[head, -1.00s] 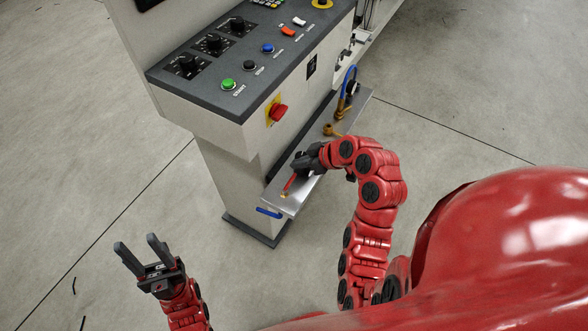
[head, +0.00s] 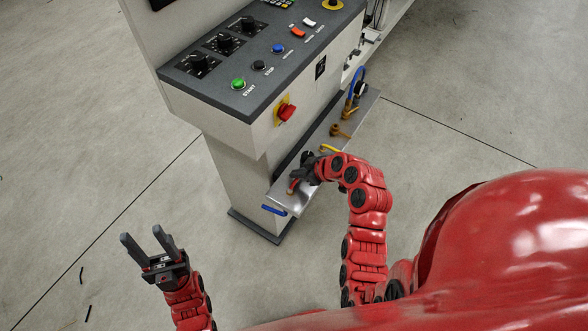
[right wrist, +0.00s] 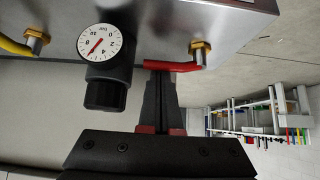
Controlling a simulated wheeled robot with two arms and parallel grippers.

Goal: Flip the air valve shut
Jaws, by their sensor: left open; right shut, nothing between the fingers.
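A red valve lever (right wrist: 172,67) on a brass fitting (right wrist: 200,50) lies along the edge of the metal shelf in the right wrist view. It also shows in the head view (head: 292,187). I cannot read a label naming it the air valve. My right gripper (right wrist: 159,78) is shut with nothing between its fingers. Its fingertips are at the red lever, seemingly touching its side; it partly hides the lever in the head view. My left gripper (head: 143,241) is open and empty, low at the left, away from the machine.
A dial gauge (right wrist: 100,42) with a black knob (right wrist: 105,95) sits close to the right fingers. A yellow lever (right wrist: 15,46) and a blue lever (head: 274,210) are nearby. The control panel (head: 240,75) with a red emergency knob (head: 286,111) overhangs the shelf (head: 300,198).

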